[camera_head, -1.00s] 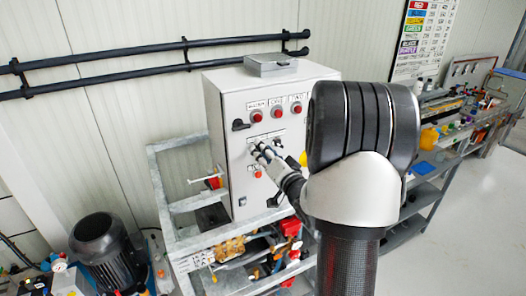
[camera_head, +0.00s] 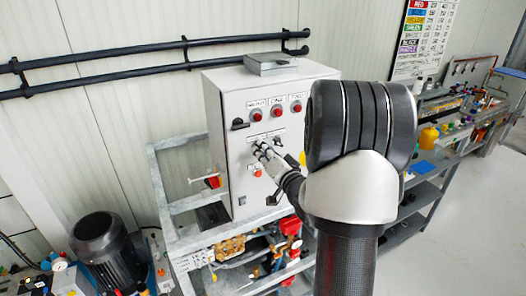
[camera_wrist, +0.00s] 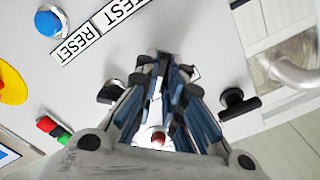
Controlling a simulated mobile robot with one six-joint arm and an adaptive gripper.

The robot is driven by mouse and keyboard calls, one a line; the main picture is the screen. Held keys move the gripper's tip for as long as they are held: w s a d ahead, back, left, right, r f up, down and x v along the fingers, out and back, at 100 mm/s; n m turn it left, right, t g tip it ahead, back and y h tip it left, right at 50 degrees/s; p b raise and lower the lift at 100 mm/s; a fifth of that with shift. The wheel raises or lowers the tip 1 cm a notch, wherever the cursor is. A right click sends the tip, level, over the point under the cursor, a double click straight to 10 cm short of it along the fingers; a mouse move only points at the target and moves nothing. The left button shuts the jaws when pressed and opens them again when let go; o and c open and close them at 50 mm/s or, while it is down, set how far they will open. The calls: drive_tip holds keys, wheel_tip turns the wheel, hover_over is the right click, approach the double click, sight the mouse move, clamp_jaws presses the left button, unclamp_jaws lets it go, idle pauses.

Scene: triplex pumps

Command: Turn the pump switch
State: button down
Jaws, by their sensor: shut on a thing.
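The grey control cabinet (camera_head: 230,160) stands on a metal frame and carries a row of switches below three red lamps. Which way the held switch is turned cannot be seen.
A blue button (camera_wrist: 50,22) is near the RESET label. The metal frame (camera_head: 180,207) and a black motor (camera_head: 105,245) stand below left. A shelf bench is at right.

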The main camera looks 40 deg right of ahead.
drive_tip(key=shift+n+b, duration=0.4)
drive_tip(key=shift+b, duration=0.1)
drive_tip(key=n+b, duration=0.1)
drive_tip(key=b, duration=0.1)
drive_tip(key=shift+f+n+b, duration=0.15)
drive_tip(key=shift+n+b, duration=0.15)
drive_tip(key=n+b, duration=0.3)
drive_tip(key=b, duration=0.1)
drive_tip(key=shift+a+n, duration=0.1)
drive_tip(key=shift+n, duration=0.2)
drive_tip(key=shift+w+a+n+b, duration=0.1)
drive_tip(key=shift+n+b, duration=2.8)
drive_tip(key=shift+a+n+b, duration=0.1)
drive_tip(key=shift+n+b, duration=2.8)
drive_tip(key=shift+n, duration=0.3)
drive_tip(key=shift+r, duration=0.2)
